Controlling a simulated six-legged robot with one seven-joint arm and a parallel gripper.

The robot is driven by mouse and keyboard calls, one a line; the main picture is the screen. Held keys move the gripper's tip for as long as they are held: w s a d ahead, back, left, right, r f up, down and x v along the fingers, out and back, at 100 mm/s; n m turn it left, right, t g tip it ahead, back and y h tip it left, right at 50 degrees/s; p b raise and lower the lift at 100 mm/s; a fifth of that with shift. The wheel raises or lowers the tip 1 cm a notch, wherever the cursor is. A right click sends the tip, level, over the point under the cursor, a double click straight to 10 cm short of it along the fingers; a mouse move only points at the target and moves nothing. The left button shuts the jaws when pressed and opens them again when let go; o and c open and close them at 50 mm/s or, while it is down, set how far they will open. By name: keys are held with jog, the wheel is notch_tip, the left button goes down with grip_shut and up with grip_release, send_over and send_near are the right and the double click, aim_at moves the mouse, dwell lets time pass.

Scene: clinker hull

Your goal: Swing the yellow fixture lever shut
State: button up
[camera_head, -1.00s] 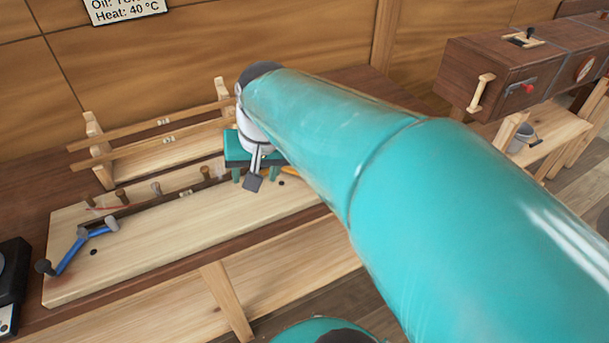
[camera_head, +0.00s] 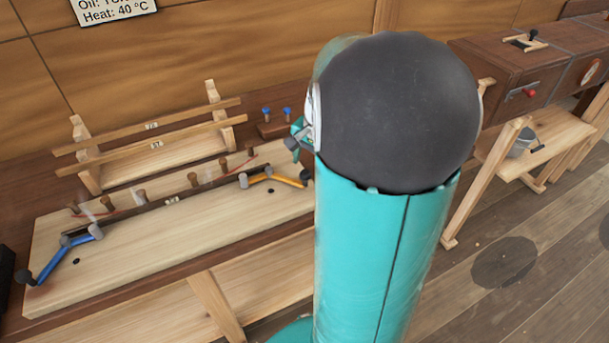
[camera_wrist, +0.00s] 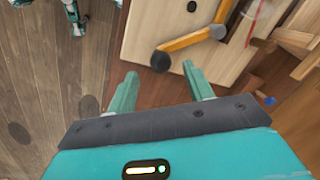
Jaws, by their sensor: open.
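The yellow lever (camera_head: 285,178) is mounted at the right end of the pale wooden board (camera_head: 170,235). It has a grey block at its left end and a dark knob at its right end. In the wrist view, the yellow lever (camera_wrist: 188,42) lies ahead of my gripper, with its dark knob just beyond the fingertips. My gripper (camera_wrist: 158,75) is open and empty, its two teal fingers apart and not visibly touching the knob. In the head view my gripper is mostly hidden behind my arm.
A blue lever (camera_head: 55,255) sits at the board's left end. Several brown pegs and a dark strip (camera_head: 160,203) run along the board's back. A wooden rack (camera_head: 150,150) stands behind. A small block with blue-topped pegs (camera_head: 277,125) is at the back right. Floor (camera_head: 520,240) is open at right.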

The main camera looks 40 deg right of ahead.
aim_at(307, 172)
jog(key=f, duration=0.4)
jog(key=w+f, duration=0.1)
jog(key=f, duration=0.1)
jog(key=shift+w+a+f, duration=0.1)
jog(key=shift+f, duration=0.2)
grip_shut()
